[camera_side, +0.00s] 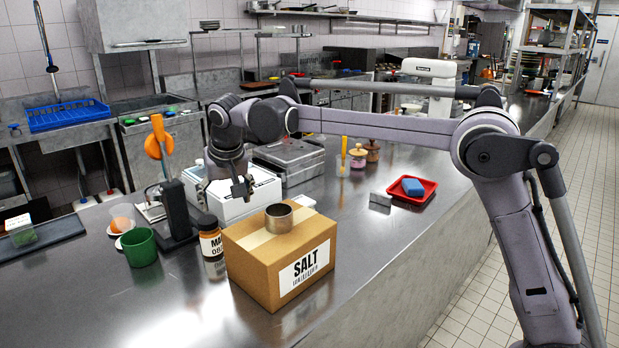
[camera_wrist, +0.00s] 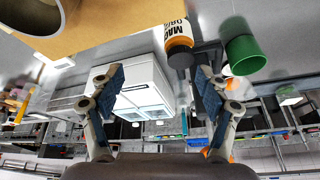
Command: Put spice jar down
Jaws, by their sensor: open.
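The spice jar (camera_side: 211,240) is a brown jar with a white label. It stands upright on the steel counter, just left of the cardboard SALT box (camera_side: 270,270). In the wrist view the jar (camera_wrist: 178,30) shows at the top, beyond the fingertips and clear of them. My gripper (camera_side: 241,190) is in the air behind the box, up and to the right of the jar in the side view. In the wrist view my gripper (camera_wrist: 160,84) has its two fingers wide apart, with nothing between them.
A metal ring (camera_side: 279,217) sits on the box. A green cup (camera_side: 140,246) and a dark stand (camera_side: 176,210) are left of the jar. A white appliance (camera_side: 262,190) stands behind. A red tray (camera_side: 425,190) with a blue block (camera_side: 412,187) lies right. Front-left counter is clear.

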